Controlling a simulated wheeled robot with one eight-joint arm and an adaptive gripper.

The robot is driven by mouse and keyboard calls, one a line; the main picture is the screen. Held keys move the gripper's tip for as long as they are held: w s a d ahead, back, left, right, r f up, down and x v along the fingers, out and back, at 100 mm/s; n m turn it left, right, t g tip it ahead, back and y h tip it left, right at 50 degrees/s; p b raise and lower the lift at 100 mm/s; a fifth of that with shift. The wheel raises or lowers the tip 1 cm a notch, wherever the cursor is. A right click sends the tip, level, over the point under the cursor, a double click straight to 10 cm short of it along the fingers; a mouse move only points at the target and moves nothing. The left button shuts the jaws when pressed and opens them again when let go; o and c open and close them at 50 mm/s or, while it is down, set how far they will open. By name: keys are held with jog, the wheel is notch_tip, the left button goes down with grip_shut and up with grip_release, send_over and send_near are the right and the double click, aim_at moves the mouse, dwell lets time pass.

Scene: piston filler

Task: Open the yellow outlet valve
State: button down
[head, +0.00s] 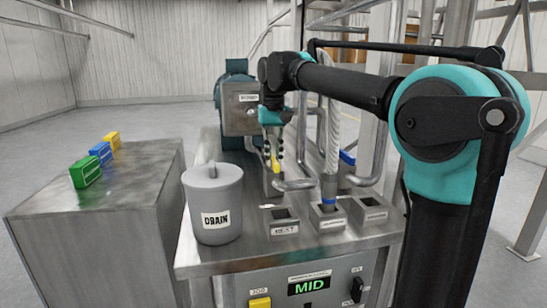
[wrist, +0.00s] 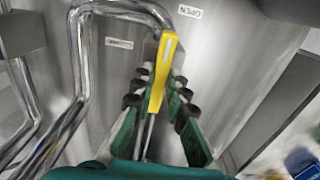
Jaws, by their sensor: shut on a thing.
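The yellow outlet valve handle (wrist: 162,72) is a long flat lever. In the wrist view its far end points up the picture, slightly right, near a label reading OPEN (wrist: 190,11). My gripper (wrist: 159,95) is shut on the lever, with a dark-padded finger on each side of it. The lever's pivot is hidden. A second label (wrist: 119,43) lies left of the lever, too blurred to read.
Bent steel pipes (wrist: 84,55) run close on the left in the wrist view. A grey DRAIN pot (head: 213,205) stands on the steel bench (head: 250,255), in front of my gripper. Labelled sockets, including REST (head: 284,220), are nearby. Coloured blocks lie on a side cabinet (head: 95,225).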

aim_at(273, 159)
dwell(0.3)
jog(key=c, duration=1.5)
grip_release()
jog(key=shift+c, duration=0.2)
jog(key=shift+r, duration=0.15)
notch_tip(273, 159, up, 12)
jog(key=shift+s, duration=0.1)
